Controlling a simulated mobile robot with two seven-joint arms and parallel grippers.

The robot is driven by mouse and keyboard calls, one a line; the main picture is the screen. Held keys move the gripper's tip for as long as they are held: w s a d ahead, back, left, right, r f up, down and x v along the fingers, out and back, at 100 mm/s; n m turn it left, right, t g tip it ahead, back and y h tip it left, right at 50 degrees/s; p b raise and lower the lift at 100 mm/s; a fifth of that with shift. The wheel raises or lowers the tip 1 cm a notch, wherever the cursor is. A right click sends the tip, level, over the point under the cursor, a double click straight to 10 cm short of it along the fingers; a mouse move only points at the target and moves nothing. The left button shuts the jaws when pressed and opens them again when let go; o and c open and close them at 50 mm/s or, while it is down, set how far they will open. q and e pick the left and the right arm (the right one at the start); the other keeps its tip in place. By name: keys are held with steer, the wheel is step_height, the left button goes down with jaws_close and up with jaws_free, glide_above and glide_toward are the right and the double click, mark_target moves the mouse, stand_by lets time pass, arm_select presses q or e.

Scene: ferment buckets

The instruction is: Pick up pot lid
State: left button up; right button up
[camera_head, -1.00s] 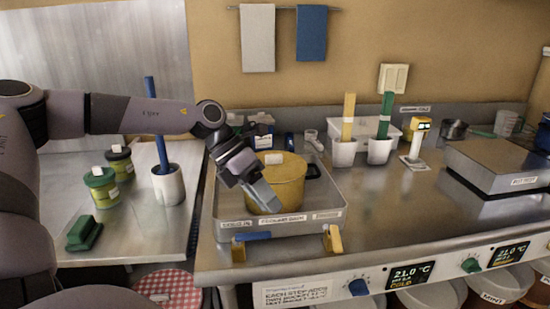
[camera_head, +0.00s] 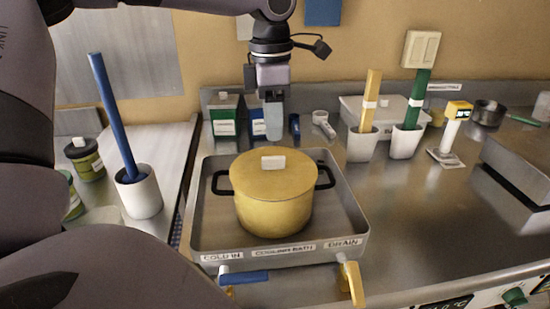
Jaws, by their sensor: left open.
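A yellow pot (camera_head: 273,211) with black side handles stands in a grey metal tray labelled "cooling bath" (camera_head: 196,228). Its yellow pot lid (camera_head: 257,179) lies flat on top, with a white block knob (camera_head: 273,162) in the middle. My left gripper (camera_head: 273,135) points straight down above and behind the lid, in line with the knob, apart from it. Its fingers are seen edge-on, open, with nothing between them. My right gripper is not in view.
A white cup with a blue stick (camera_head: 139,193) stands left of the tray. Green and blue boxes (camera_head: 224,118) are behind it. White cups with yellow and green sticks (camera_head: 362,145) stand behind right. Blue (camera_head: 245,277) and yellow (camera_head: 352,284) tap handles project in front.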

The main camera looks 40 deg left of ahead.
mark_target(273, 157)
arm_select(q)
step_height(273, 157, down, 6)
steer(key=shift+s+d+r+p, duration=0.15)
steer(key=shift+r+p, duration=0.1)
steer(key=shift+p, duration=0.25)
steer(key=shift+f, duration=0.6)
jaws_close()
